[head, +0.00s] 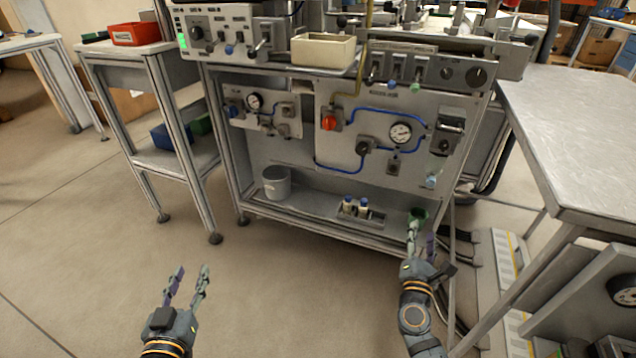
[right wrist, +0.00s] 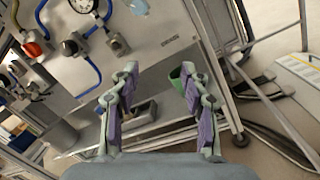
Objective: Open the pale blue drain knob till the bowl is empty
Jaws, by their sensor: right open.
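The pale blue drain knob (head: 431,181) hangs low on the right side of the grey panel, below a dark unit with a small clear bowl (head: 440,146). I cannot tell the bowl's level. The knob also shows at the top edge of the right wrist view (right wrist: 138,6). A green cup (head: 419,213) stands on the lower shelf under the knob, partly behind my right gripper (head: 421,236). That gripper is open and empty, below and in front of the knob, apart from it. My left gripper (head: 191,271) is open and empty over the floor at lower left.
The panel carries gauges (head: 401,132), a red-orange knob (head: 329,122) and blue hoses. A grey bucket (head: 276,182) and small blue-capped bottles (head: 363,206) stand on the shelf. A metal table (head: 580,130) is at right. The floor at left is clear.

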